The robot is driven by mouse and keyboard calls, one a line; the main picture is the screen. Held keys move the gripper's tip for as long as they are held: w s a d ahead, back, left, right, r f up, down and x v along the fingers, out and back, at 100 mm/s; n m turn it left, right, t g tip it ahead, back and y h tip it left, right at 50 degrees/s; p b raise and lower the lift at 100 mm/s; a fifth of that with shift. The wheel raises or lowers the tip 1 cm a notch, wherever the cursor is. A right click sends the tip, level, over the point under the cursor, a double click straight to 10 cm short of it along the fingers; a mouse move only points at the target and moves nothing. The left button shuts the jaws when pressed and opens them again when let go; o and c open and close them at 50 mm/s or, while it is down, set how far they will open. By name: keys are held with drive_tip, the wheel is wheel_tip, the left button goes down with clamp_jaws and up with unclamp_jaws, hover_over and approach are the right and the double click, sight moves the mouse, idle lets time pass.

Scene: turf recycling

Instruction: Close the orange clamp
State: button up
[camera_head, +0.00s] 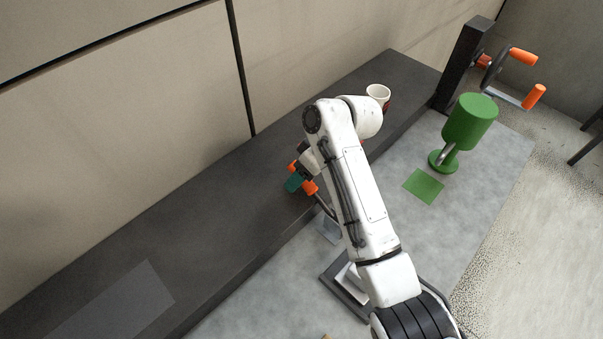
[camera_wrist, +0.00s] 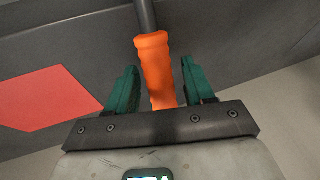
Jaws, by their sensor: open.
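The clamp's orange handle (camera_wrist: 154,62) stands between the two teal fingers of my gripper (camera_wrist: 152,85) in the wrist view, with a gap on each side. A dark grey rod runs from the handle's far end to the top edge of that view. In the head view the orange handle (camera_head: 309,187) shows beside the teal fingertips of my gripper (camera_head: 294,182), at the edge of the dark bench. My gripper is open around the handle. My white arm hides much of the clamp in the head view.
A dark bench (camera_head: 200,195) runs along the wall. A white cup (camera_head: 378,93) stands on it behind my arm. A green cylinder on a stand (camera_head: 470,122) and a green square (camera_head: 424,186) are at right. A dark post (camera_head: 465,62) carries orange-handled cranks. A red patch (camera_wrist: 42,98) lies left in the wrist view.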

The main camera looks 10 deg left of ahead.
clamp_jaws()
idle(0.4)
